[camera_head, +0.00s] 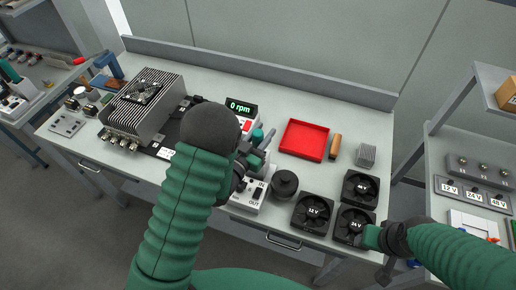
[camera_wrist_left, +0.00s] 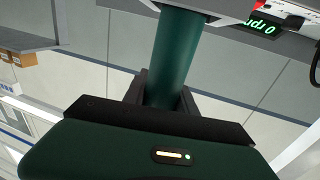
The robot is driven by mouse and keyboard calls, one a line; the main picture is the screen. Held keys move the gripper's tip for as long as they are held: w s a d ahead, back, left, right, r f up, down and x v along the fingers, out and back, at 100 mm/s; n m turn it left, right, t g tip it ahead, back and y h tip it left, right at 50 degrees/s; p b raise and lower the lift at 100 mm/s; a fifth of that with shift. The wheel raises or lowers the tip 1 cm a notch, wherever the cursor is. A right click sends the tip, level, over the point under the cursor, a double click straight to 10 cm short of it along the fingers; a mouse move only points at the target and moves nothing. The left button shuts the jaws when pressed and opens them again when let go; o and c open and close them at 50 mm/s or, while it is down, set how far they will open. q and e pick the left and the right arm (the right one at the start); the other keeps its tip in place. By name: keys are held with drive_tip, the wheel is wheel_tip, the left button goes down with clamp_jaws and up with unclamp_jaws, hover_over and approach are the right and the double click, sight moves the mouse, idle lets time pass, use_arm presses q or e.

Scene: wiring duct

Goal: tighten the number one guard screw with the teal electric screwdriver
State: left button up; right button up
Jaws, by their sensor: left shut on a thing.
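The teal electric screwdriver (camera_head: 257,136) shows as a small teal end beside my left wrist, near the 0 rpm display. In the left wrist view its teal body (camera_wrist_left: 175,60) runs up between the two dark fingers. My left gripper (camera_wrist_left: 163,90) is shut on it; in the head view this gripper (camera_head: 247,155) is partly hidden by my wrist. A finned metal housing (camera_head: 160,112) with a fan guard (camera_head: 143,92) on top stands at the left of the bench. The number one guard screw is too small to make out. My right gripper (camera_head: 372,238) is low at the right, beside the 24 V fan; its fingers are unclear.
A red tray (camera_head: 304,140) lies at the bench's middle, with a brown-handled item (camera_head: 335,146) beside it. Fans marked 12 V (camera_head: 312,213), 24 V (camera_head: 353,226) and 48 V (camera_head: 360,189) lie at the right. The 0 rpm display (camera_head: 241,108) stands behind my left wrist.

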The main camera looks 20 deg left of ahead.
use_arm(q)
drive_tip(key=shift+a+f, duration=0.1)
clamp_jaws()
wheel_tip(320, 180, up, 18)
drive_tip(key=p, duration=0.1)
idle(0.4)
wheel_tip(320, 180, up, 12)
drive_tip(key=p, duration=0.8)
drive_tip(key=shift+f, duration=0.15)
